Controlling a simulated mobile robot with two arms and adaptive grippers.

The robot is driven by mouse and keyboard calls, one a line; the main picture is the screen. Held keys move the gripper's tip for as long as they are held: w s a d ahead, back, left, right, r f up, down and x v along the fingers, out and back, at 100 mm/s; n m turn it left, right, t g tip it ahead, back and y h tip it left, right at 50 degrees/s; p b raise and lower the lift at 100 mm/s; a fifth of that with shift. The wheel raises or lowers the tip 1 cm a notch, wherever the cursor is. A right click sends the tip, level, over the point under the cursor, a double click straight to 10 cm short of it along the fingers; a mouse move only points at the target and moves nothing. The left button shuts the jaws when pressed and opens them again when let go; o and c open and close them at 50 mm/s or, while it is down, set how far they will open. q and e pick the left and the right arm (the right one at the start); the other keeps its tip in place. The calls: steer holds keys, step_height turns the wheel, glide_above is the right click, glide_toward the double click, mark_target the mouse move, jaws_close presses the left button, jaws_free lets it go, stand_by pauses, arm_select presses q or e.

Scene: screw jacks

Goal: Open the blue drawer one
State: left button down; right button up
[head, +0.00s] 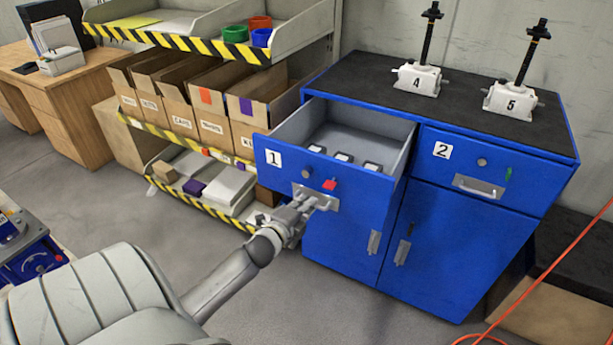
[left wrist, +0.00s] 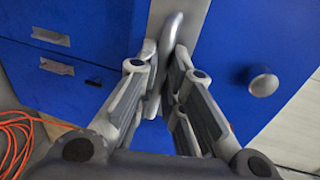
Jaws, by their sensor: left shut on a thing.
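The blue drawer one (head: 281,168), with a white label "1", stands pulled out of the blue cabinet (head: 443,232). Several small items lie inside it. My left gripper (head: 317,203) is at the metal handle on the drawer's front. In the left wrist view my left gripper (left wrist: 164,82) is shut on the handle (left wrist: 170,38), which shows between its fingers. A round knob (left wrist: 263,82) shows to the right of the fingers there. My right gripper is not in view.
Two white screw jacks, labelled 4 (head: 417,79) and 5 (head: 510,100), stand on the cabinet's black top. Drawer two (head: 480,170) is shut. A shelf with cardboard boxes (head: 210,120) stands left of the drawer. An orange cable (head: 550,270) hangs at the right.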

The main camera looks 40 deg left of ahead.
arm_select(q)
steer(key=c, duration=1.5)
jaws_free()
steer(key=v, duration=1.2)
steer(key=shift+a, duration=0.1)
